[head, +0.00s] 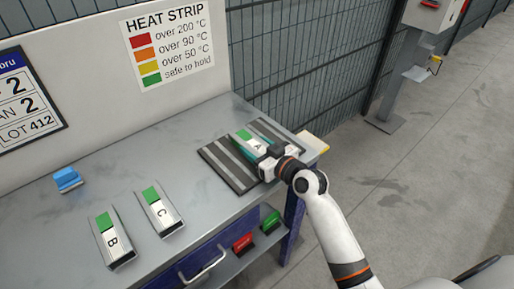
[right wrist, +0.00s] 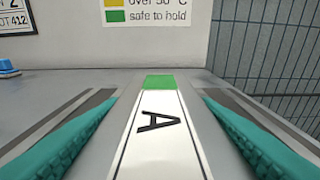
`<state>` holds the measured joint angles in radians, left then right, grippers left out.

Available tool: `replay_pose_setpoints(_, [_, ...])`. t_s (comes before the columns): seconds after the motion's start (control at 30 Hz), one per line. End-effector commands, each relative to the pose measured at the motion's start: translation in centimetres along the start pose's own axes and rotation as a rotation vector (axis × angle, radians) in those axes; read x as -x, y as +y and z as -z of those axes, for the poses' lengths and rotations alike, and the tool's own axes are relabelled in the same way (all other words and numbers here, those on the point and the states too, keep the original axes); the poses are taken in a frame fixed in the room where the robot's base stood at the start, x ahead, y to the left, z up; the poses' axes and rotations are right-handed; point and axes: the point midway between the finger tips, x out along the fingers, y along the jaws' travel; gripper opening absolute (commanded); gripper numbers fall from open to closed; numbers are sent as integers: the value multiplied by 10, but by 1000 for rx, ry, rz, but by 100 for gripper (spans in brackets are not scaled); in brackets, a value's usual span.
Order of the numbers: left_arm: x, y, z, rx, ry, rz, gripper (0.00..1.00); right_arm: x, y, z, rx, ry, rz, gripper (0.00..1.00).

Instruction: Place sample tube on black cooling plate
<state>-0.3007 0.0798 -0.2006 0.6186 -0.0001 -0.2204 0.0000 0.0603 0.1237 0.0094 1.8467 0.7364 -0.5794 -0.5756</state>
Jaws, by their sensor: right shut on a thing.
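The sample tube marked A (head: 257,146) is a pale rectangular bar with a green strip at its far end. It is over the black cooling plate (head: 219,170), a dark slab with lighter stripes at the table's right end. My right gripper (head: 270,155) is shut on tube A from the near side. In the right wrist view, tube A (right wrist: 158,135) runs lengthwise between my teal fingers, and dark plate stripes (right wrist: 75,113) show on both sides. I cannot tell whether the tube touches the plate. My left gripper is not in view.
Tubes B (head: 112,240) and C (head: 159,211), both with green strips, lie on the table (head: 150,165) at left. A blue block (head: 67,179) lies further left. Red (head: 243,243) and green (head: 271,222) items sit below the tabletop. A heat-strip sign (head: 167,45) hangs behind.

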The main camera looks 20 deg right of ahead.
Motion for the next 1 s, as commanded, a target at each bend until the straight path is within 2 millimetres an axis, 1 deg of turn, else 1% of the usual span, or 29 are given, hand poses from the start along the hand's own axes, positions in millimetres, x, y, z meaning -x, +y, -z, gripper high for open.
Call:
replay_pose_setpoints(0.1, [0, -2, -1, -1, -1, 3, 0, 0, 0, -1, 0, -2, 0, 27])
replay_pose_setpoints(0.2, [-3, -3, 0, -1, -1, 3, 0, -1, 0, 3, 1, -1, 0, 27])
replay_pose_setpoints(0.23, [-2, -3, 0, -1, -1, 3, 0, 0, 0, 3, 0, 0, 0, 58])
replay_pose_setpoints(0.33, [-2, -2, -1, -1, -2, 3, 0, 0, 0, 2, 0, 0, 0, 74])
replay_pose_setpoints(0.37, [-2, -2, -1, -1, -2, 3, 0, 0, 0, 2, 0, 0, 0, 76])
replay_pose_setpoints(0.6, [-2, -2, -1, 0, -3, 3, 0, 0, 0, 2, 0, 0, 0, 76])
replay_pose_setpoints(0.7, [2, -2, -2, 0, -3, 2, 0, 1, 0, -3, 0, -1, 0, 76])
replay_pose_setpoints(0.77, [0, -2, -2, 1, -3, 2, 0, 8, -1, 1, 1, 2, 1, 76])
replay_pose_setpoints(0.87, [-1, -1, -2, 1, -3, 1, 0, 24, -1, 1, 3, 2, 1, 76])
replay_pose_setpoints(1.0, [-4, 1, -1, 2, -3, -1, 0, 56, 0, 2, 4, 3, 1, 76])
